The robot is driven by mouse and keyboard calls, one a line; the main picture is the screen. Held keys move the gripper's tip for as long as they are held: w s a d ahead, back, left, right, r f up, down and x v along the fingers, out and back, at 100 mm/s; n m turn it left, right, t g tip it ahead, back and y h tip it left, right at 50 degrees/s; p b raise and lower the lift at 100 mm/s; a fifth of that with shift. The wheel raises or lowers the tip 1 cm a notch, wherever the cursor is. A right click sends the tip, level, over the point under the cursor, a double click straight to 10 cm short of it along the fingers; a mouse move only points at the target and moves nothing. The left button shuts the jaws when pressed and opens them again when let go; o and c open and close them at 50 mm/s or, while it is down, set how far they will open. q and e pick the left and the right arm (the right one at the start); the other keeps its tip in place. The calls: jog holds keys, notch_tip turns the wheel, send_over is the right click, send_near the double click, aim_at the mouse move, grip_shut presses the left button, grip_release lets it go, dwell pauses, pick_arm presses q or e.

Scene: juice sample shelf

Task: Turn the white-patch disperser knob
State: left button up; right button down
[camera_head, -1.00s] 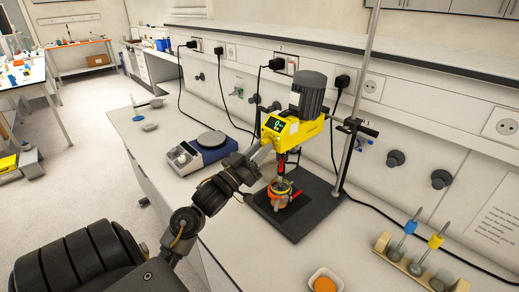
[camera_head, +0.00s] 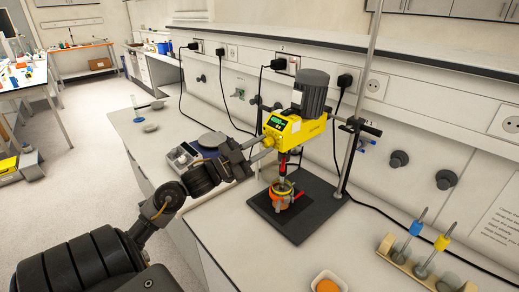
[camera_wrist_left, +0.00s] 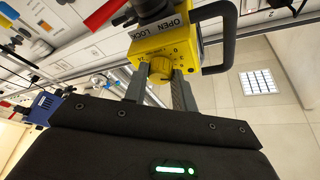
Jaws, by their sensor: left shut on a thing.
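The yellow disperser (camera_head: 290,128), with a grey motor (camera_head: 311,92) on top, hangs on a stand. Its small green display faces left. My left gripper (camera_head: 264,147) is at the disperser's left face. In the left wrist view, the two fingers of the left gripper (camera_wrist_left: 160,85) are shut on a round yellow knob (camera_wrist_left: 161,67) below the "OPEN LOCK" lettering. I cannot make out a white patch on the knob. Below the disperser head, an orange vessel (camera_head: 281,200) sits on the black base plate (camera_head: 320,212). My right gripper is not in view.
A balance (camera_head: 184,156) stands left of the disperser, behind my arm. A metal stand rod (camera_head: 350,155) rises at the right of the base plate. A white dish (camera_head: 326,282) with orange content and a wooden rack (camera_head: 410,262) are at the front right.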

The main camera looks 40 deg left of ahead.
pick_arm(q)
jog(key=shift+m+g+h+b, duration=0.3)
jog(key=shift+m+g, duration=0.3)
jog(key=shift+m, duration=1)
jog(key=o, duration=1)
jog(key=shift+a+r, duration=0.1)
jog(key=shift+s+a+f, duration=0.1)
jog(key=shift+s+f, duration=0.1)
jog(key=shift+s, duration=0.05)
jog(key=b+v, duration=0.3)
jog(key=v, duration=0.7)
jog(key=shift+s+a+r+b, duration=0.1)
jog(key=shift+s+r+b, duration=0.05)
jog(key=shift+b, duration=0.15)
